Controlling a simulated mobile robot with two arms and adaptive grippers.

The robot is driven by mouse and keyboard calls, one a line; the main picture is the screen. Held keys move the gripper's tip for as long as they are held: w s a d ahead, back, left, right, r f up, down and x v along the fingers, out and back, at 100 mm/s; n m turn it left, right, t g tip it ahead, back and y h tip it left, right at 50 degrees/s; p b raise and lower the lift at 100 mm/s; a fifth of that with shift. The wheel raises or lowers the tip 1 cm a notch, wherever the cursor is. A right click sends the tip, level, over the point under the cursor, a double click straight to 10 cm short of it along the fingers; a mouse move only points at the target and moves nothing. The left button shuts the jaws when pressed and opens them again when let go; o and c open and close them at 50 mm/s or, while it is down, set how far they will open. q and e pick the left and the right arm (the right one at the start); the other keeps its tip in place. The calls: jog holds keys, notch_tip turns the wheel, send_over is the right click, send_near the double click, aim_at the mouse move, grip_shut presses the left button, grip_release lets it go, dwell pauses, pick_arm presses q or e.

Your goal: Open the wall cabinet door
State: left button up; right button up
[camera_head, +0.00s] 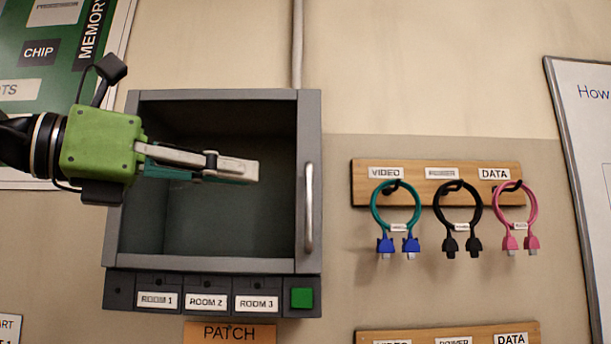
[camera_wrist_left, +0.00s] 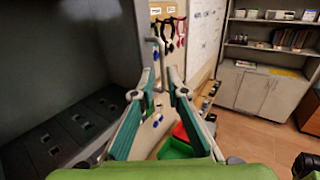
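The wall cabinet (camera_head: 212,264) is a grey box with a framed, window-like front; its door looks shut in the head view. A vertical silver handle (camera_head: 309,208) is on the right side of the door frame. My left gripper (camera_head: 247,172) is in front of the cabinet opening, pointing right, with its tips left of the handle and apart from it. In the left wrist view its two fingers (camera_wrist_left: 161,82) are spread with nothing between them, and the handle (camera_wrist_left: 155,45) shows beyond the tips. My right gripper is not in view.
Below the door are ROOM 1, ROOM 2 and ROOM 3 labels and a green button (camera_head: 302,298). A wooden rack (camera_head: 440,172) with looped cables hangs to the right. A whiteboard (camera_head: 590,150) is at the far right. Bare wall lies between cabinet and rack.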

aim_at(307, 185)
pick_arm(q)
jog(key=p+x, duration=0.3)
jog(key=x, duration=0.8)
jog(key=shift+s+d+f, duration=0.1)
jog(key=shift+s+d, duration=0.05)
jog(key=shift+w+d+f, duration=0.1)
jog(key=shift+w+d, duration=0.1)
jog(key=shift+d, duration=0.05)
jog(key=shift+c, duration=0.4)
grip_shut()
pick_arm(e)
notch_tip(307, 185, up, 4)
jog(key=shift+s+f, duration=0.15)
pick_arm(q)
jog(key=shift+s, duration=0.15)
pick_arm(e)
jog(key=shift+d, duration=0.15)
